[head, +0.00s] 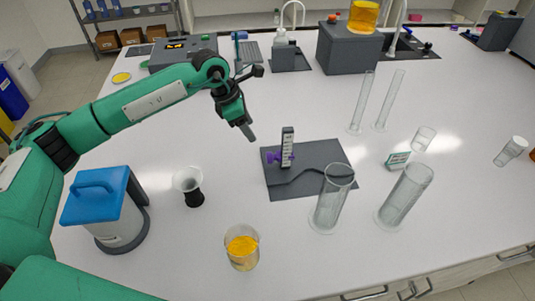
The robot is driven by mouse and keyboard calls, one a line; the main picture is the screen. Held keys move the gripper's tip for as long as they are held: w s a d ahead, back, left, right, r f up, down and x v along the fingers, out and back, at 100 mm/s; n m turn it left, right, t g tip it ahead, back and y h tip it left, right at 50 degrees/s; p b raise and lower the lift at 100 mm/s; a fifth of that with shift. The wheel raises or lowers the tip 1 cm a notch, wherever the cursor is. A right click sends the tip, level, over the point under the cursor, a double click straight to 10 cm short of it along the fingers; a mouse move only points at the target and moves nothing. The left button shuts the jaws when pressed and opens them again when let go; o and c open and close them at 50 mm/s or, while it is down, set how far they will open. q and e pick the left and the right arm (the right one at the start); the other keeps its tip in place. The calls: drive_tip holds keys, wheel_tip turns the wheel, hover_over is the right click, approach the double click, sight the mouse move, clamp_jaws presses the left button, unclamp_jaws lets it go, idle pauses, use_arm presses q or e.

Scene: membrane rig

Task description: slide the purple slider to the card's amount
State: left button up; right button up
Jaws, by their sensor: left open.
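The purple slider (275,157) shows on the left side of a small upright scale post (288,147) with dark and light markings. The post stands on a dark grey base plate (325,155) in the middle of the table. A small green and white card (397,160) stands to the right of the plate; its writing is too small to read. My left gripper (247,128) is open and empty, above the table to the upper left of the post, apart from the slider. My right gripper is not in view.
Glass cylinders (333,198) (405,195) stand at the plate's front right. A beaker with yellow liquid (242,248), a black and white cup (188,187) and a blue-lidded container (103,208) stand at front left. A grey block (347,48) stands behind. Table between gripper and plate is clear.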

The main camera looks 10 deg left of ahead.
sight(267, 154)
use_arm(q)
drive_tip(key=p+x, duration=0.5)
drive_tip(key=x, duration=0.7)
drive_tip(key=shift+d+f, duration=0.1)
drive_tip(key=shift+f, duration=0.05)
drive_tip(key=shift+w+d+f, duration=0.1)
drive_tip(key=shift+d+f, duration=0.05)
drive_tip(key=shift+f, duration=0.45)
